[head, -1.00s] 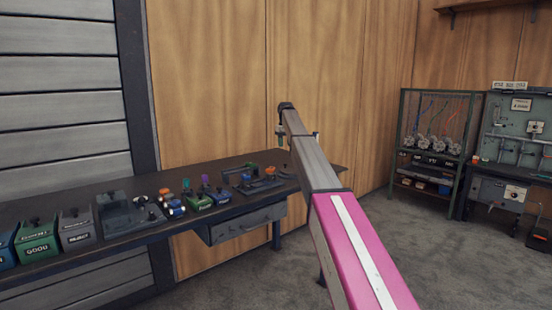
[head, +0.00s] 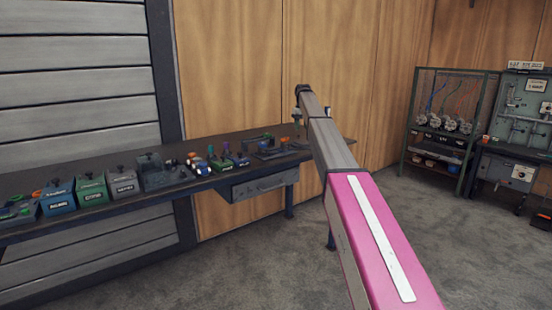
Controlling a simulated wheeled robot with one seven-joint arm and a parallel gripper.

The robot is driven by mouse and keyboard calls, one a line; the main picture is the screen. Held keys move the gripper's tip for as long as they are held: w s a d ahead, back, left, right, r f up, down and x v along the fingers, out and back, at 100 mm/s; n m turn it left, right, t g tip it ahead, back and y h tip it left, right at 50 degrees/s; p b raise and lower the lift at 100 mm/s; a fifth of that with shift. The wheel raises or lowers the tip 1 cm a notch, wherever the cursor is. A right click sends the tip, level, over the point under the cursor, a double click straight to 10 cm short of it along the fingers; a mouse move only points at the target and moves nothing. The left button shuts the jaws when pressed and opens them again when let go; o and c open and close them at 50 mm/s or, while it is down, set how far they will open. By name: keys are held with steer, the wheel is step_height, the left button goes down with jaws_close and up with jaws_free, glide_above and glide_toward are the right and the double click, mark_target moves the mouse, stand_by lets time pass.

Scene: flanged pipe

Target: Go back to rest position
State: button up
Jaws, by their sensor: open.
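My arm reaches from the bottom right up to the middle of the head view, with a pink link nearest and a grey link beyond it. My gripper (head: 297,122) hangs small and dark at the far end of the arm, above the right end of the workbench (head: 240,183). The fingers are too small to make out clearly, and I see nothing held between them. A low fixture (head: 272,150) with dark and orange parts sits on the bench just left of and below the gripper. The flanged pipe cannot be made out with certainty.
Coloured bins (head: 91,188) and small parts (head: 215,160) line the bench. A drawer (head: 262,184) hangs under it. A wire-fronted cabinet (head: 447,130) and a grey-green test station (head: 525,115) stand at the right. The carpeted floor (head: 270,260) is clear.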

steer(key=s+d+f+m, duration=0.1)
steer(key=s+d+f, duration=0.1)
steer(key=s+f, duration=1.6)
steer(key=s+d+f+m, duration=0.2)
steer(key=s+f, duration=1.5)
steer(key=s, duration=0.3)
steer(key=s+f, duration=0.3)
steer(key=s, duration=0.6)
steer(key=s+d+f+m, duration=0.1)
steer(key=s+f, duration=0.2)
steer(key=s, duration=0.6)
steer(key=shift+s+d+f, duration=0.25)
steer(key=shift+s+d, duration=0.05)
steer(key=shift+s, duration=0.1)
